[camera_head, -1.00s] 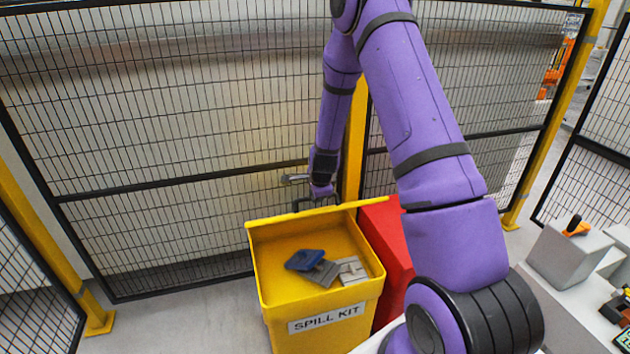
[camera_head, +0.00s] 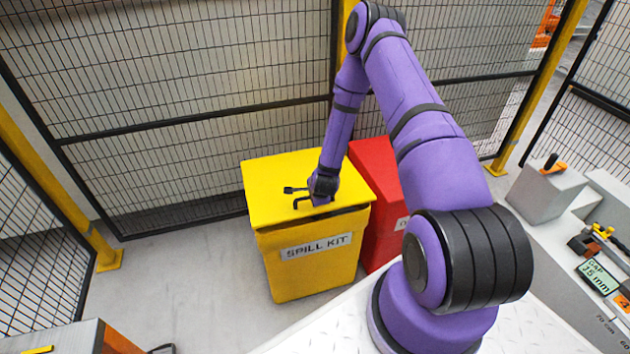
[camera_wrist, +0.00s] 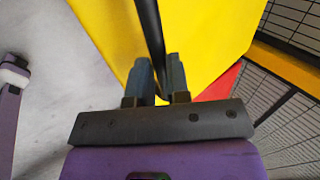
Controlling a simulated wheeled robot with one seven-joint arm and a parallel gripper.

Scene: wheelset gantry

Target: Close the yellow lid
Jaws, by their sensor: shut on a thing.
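The yellow lid (camera_head: 275,185) lies over the top of the yellow spill kit bin (camera_head: 310,265) in the head view, hiding the bin's inside. A dark line shows under its front edge; I cannot tell whether the lid is fully seated. My gripper (camera_head: 320,192) is at the lid's front right part, beside a black handle (camera_head: 297,200). In the wrist view, my gripper's two fingers (camera_wrist: 157,78) are shut on a black bar (camera_wrist: 150,35), the lid's handle, with the yellow lid (camera_wrist: 205,35) behind it.
A red bin (camera_head: 375,165) stands right beside the yellow bin. Black mesh fencing (camera_head: 190,160) with yellow posts runs behind. Grey blocks and a table with small parts (camera_head: 595,250) are at the right. Floor is clear left of the bin.

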